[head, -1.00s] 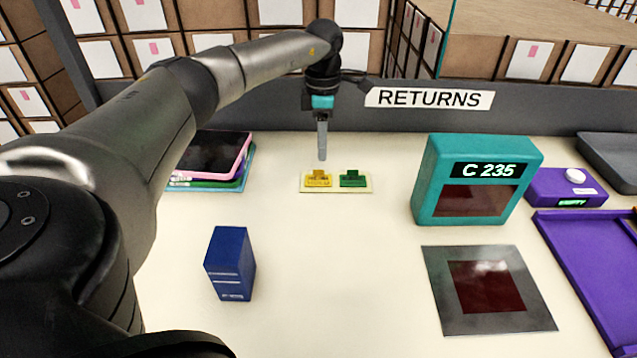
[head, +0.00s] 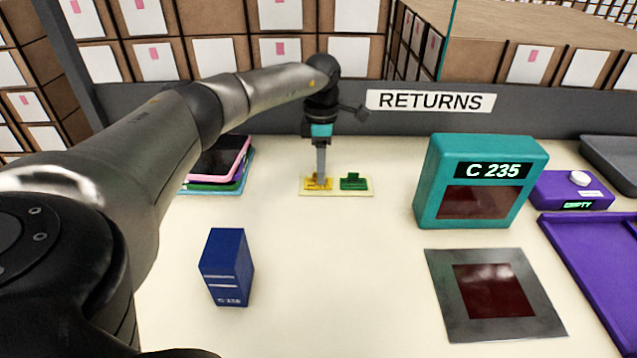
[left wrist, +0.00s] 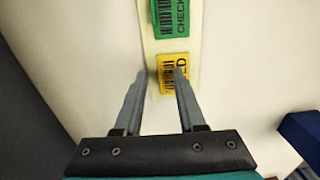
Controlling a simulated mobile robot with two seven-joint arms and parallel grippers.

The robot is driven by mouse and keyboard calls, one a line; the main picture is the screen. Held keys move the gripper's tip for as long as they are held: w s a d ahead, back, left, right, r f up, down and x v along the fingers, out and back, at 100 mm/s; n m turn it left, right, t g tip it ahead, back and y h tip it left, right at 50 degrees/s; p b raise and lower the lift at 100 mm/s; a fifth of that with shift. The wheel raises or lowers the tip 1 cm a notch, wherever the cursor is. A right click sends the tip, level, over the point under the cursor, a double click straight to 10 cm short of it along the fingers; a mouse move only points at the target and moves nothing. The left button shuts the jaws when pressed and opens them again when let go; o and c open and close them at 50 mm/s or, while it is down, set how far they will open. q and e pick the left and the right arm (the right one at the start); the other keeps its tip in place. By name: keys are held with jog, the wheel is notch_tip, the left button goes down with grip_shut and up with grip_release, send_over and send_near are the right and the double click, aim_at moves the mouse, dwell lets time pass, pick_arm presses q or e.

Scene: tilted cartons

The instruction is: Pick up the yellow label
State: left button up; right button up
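The yellow label (head: 313,185) lies on a pale strip (head: 335,193) on the counter, left of a green label (head: 353,182). My left gripper (head: 320,182) points down at the yellow label and hides part of it. In the left wrist view, the two fingers of my left gripper (left wrist: 160,73) are apart, and the yellow label (left wrist: 166,78) shows between their tips, partly covered by the right-hand finger. I cannot tell whether the fingers touch it. The green label (left wrist: 171,18) is beyond it. My right gripper is not in view.
A blue box (head: 228,266) stands at the front left, and stacked tablets (head: 222,160) lie behind it. A teal display (head: 478,180) reading C 235, a dark pad (head: 440,295) and a purple tray (head: 590,260) are at the right. The middle counter is clear.

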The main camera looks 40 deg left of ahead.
pick_arm(q)
grip_shut()
dwell(0.5)
